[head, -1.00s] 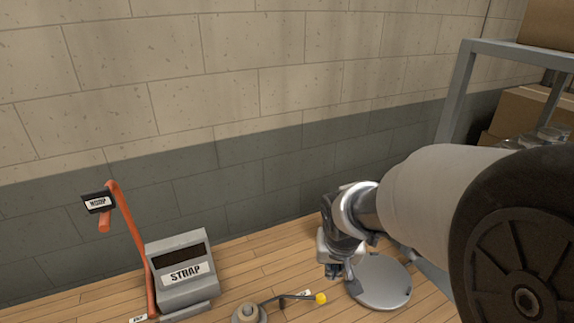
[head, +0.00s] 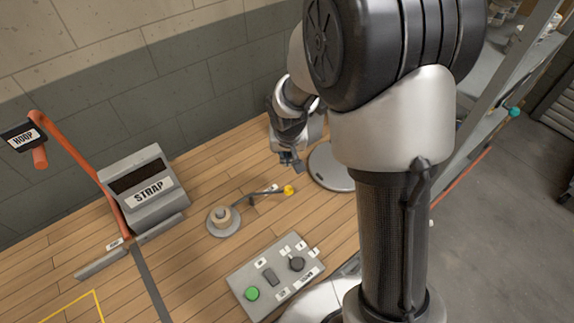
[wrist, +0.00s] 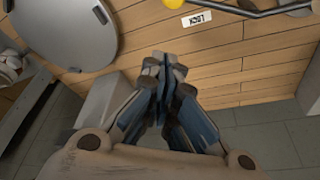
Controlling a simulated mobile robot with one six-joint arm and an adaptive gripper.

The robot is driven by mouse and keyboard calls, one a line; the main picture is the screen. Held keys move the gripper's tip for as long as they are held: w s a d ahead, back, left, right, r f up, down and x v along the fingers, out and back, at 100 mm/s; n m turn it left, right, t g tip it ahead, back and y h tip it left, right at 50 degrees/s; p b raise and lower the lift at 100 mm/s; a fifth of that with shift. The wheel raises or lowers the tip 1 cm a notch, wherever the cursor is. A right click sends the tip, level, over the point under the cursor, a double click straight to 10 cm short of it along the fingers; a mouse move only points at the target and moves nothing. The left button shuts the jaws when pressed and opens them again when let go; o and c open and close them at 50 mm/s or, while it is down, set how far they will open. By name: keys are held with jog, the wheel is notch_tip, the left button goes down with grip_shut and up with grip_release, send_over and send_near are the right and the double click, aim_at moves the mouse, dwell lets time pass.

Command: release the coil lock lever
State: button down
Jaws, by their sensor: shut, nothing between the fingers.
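A grey STRAP box (head: 148,190) and an orange bent bar (head: 75,165) with a HOOP sign stand at left. A grey control panel (head: 245,276) with a green button lies in front. A round grey plate (head: 328,172) is right of the knob. A shelf frame stands at right.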

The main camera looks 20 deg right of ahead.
jog(key=b+x, duration=0.1)
jog(key=x, duration=0.3)
jog(key=b+x, duration=0.2)
jog(key=x, duration=0.3)
jog(key=shift+s+f, duration=0.15)
jog(key=shift+f, duration=0.2)
jog(key=s, duration=0.2)
jog(key=s+r, duration=0.1)
jog(key=shift+s+a+b, duration=0.1)
jog(key=shift+a+b, duration=0.25)
jog(key=shift+b, duration=0.05)
jog(key=shift+s+r, duration=0.1)
jog(key=shift+s, duration=0.1)
